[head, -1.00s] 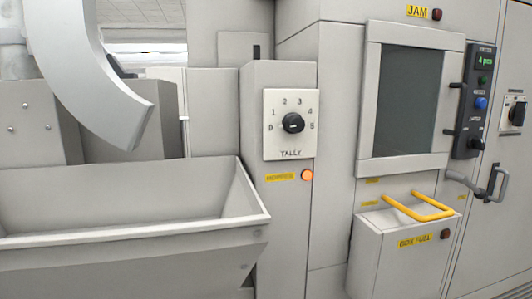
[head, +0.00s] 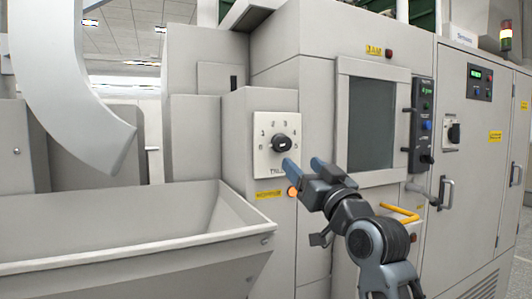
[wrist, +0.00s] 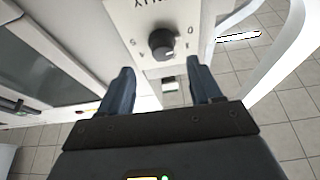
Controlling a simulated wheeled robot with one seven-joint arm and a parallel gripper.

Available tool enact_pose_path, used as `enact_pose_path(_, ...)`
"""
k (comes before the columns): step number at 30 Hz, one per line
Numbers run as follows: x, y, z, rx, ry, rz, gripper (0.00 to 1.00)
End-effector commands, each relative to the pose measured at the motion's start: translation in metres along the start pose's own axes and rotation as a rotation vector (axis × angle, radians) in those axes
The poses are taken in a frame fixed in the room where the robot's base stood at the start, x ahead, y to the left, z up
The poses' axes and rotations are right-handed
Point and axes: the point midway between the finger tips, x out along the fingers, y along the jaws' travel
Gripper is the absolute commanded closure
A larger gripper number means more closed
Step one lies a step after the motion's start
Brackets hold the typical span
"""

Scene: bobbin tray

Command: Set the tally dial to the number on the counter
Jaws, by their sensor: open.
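The tally dial (head: 281,143) is a black round knob on a white plate marked with numbers and TALLY, on a grey cabinet. Its pointer is too small to read surely. It also shows in the wrist view (wrist: 162,45), upside down, beyond the fingertips. My gripper (head: 304,165) is open and empty, its two blue fingers apart, at the plate's lower right in the head view. In the wrist view the fingers (wrist: 161,75) lie either side of the knob's line, apart from it. The counter (head: 424,88) is a dark panel right of the window, with small green text that looks like 4 pcs.
An orange lamp (head: 293,192) and yellow label sit under the dial. A grey hopper (head: 130,240) juts out at the lower left. A yellow handle (head: 400,212) is at the right, behind my arm. A dark window (head: 371,124) is right of the dial.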

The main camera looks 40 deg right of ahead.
Motion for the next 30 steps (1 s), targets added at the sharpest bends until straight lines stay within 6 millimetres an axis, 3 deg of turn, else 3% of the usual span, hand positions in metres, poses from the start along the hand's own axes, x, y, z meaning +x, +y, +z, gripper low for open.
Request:
enact_pose_path(8, 0.022, 0.004, -0.011, -0.005, 0.013, -0.001, 0.36)
enact_pose_path(19, 0.074, 0.004, -0.011, -0.006, 0.012, 0.0, 0.36)
enact_pose_path(30, 0.084, 0.003, -0.01, -0.005, 0.012, 0.0, 0.36)
